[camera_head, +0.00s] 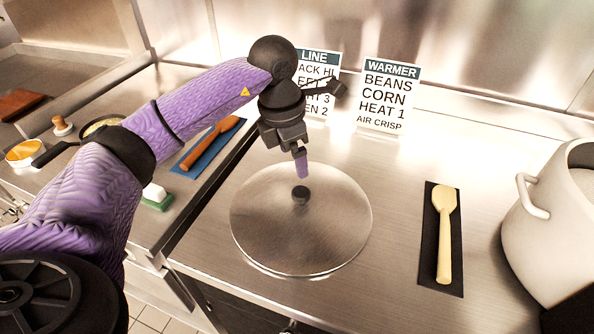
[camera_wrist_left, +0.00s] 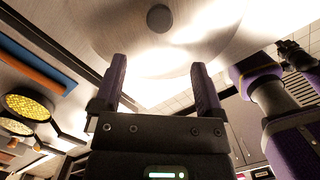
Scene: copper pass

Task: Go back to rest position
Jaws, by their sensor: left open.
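My left arm reaches in from the left in the head view. My left gripper (camera_head: 301,165) hangs above a round metal lid (camera_head: 335,225) with a dark knob (camera_head: 300,194). In the left wrist view the gripper (camera_wrist_left: 159,80) has its two purple fingers spread apart with nothing between them. The lid's knob also shows there (camera_wrist_left: 159,18), beyond the fingertips and apart from them. The lid lies on the steel counter; what is under it is hidden. My right gripper is not seen in the head view.
A cream spoon (camera_head: 445,235) lies on a dark mat at right, beside a large white pot (camera_head: 560,220). Two signs, one reading WARMER (camera_head: 388,95), stand behind. At left are an orange-brown spoon (camera_head: 208,143) on a blue mat, a sponge (camera_head: 156,198) and a pan (camera_head: 98,127).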

